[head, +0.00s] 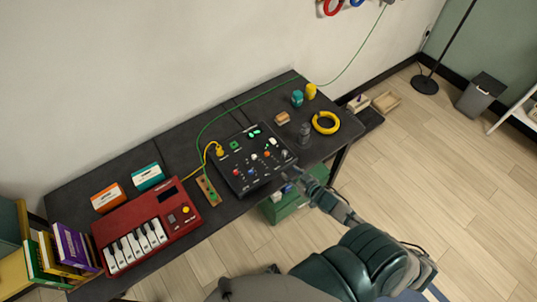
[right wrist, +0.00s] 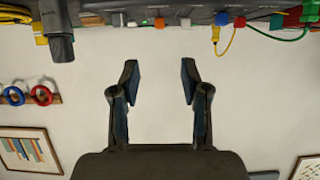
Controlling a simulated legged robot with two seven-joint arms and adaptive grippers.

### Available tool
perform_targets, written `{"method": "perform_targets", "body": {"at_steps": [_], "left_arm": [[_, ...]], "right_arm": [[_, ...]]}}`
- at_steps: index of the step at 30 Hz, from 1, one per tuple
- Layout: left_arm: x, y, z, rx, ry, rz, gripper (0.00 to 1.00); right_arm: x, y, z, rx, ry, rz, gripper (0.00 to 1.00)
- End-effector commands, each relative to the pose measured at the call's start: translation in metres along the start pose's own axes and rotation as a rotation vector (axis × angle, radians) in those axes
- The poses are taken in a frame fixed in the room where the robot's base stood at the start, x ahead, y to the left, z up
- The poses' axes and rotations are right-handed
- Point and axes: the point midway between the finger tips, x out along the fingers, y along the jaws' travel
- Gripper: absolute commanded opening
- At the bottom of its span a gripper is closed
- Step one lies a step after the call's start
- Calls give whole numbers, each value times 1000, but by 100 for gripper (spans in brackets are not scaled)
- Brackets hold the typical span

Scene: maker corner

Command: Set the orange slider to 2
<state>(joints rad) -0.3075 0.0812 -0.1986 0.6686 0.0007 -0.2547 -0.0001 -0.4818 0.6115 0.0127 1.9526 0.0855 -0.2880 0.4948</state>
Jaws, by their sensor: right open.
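The black control panel (head: 231,178) lies on the dark table with several small coloured caps and knobs on it. A small orange-red cap (head: 267,155) shows near its middle; I cannot tell for sure that it is the slider, and no scale marks are readable. In the right wrist view a small orange piece (right wrist: 160,22) shows at the top edge, beyond the fingers. My right gripper (right wrist: 160,75) is open and empty, with bare wall between its fingers. In the head view it is at the panel's near right corner. My left gripper is not in view.
A red keyboard (head: 125,214) stands left of the panel. A yellow cable (head: 201,165) and a green cable (head: 205,130) run beside the panel. A dark grey upright object (head: 305,131) and a yellow ring (head: 326,123) stand to its right. A green box (head: 290,206) is below the table edge.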

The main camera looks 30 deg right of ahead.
Motion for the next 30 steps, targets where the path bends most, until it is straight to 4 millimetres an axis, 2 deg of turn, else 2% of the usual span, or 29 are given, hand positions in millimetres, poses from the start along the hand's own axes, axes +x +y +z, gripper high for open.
{"method": "perform_targets", "body": {"at_steps": [3, 8, 21, 27, 30], "left_arm": [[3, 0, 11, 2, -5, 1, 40], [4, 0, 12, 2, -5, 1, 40], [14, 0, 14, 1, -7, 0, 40], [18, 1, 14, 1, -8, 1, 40], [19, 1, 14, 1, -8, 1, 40]], "right_arm": [[4, 4, -5, 3, 22, -7, 46], [22, 4, -6, 3, 25, -7, 46], [125, 4, -8, 2, 24, -6, 46], [160, 3, -7, 3, 22, -7, 46], [169, 3, -8, 3, 23, -7, 46]]}}
